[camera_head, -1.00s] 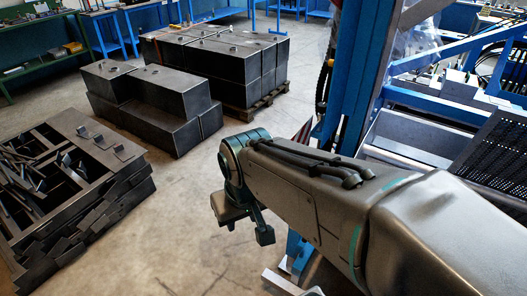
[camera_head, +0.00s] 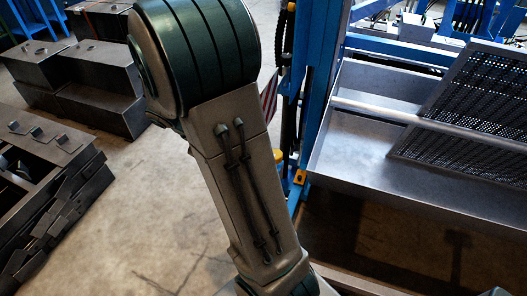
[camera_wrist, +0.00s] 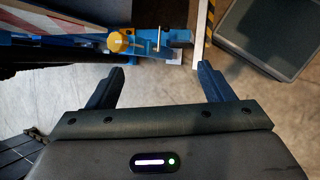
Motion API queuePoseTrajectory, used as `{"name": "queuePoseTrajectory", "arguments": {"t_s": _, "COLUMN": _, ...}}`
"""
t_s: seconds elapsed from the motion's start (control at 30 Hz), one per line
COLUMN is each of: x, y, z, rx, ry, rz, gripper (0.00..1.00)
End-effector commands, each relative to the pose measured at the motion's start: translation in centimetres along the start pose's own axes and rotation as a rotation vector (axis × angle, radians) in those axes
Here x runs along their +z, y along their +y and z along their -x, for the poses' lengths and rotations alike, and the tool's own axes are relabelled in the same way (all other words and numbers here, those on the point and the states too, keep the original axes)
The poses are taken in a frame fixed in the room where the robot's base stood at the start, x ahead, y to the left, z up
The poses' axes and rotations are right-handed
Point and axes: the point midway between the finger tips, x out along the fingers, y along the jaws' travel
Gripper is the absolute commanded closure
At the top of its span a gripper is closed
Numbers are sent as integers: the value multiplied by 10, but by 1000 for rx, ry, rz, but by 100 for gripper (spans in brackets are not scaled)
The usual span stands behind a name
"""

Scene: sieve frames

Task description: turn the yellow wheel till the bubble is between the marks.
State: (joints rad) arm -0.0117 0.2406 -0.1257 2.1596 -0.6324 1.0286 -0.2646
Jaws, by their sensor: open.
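The yellow wheel (camera_wrist: 120,40) is a round knob on a blue bracket (camera_wrist: 178,36), at the upper middle of the wrist view. My gripper (camera_wrist: 160,68) is open, its two dark fingers spread and nothing between them. The wheel lies beyond the fingertips, toward the left finger and apart from it. A small pale part stands on the bracket right of the wheel; I cannot make out a bubble or marks. In the head view a small yellow part (camera_head: 299,177) shows low on the blue post; I cannot tell if it is the wheel. My gripper is hidden there.
The blue post (camera_head: 318,95) stands right of my arm, beside a grey metal trough (camera_head: 350,150) with black perforated screens (camera_head: 460,150). Dark metal blocks (camera_head: 100,105) and a stacked pile (camera_head: 50,190) stand at left. Bare concrete floor lies between them and my arm.

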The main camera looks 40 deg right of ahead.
Motion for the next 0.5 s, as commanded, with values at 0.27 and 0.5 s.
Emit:
{"name": "queuePoseTrajectory", "arguments": {"t_s": 0.27, "x": -51, "y": 40, "z": -95, "rx": 130, "ry": -281, "rz": 318, "gripper": 26}}
{"name": "queuePoseTrajectory", "arguments": {"t_s": 0.5, "x": -84, "y": 66, "z": -156, "rx": 216, "ry": -473, "rz": 551, "gripper": 26}}
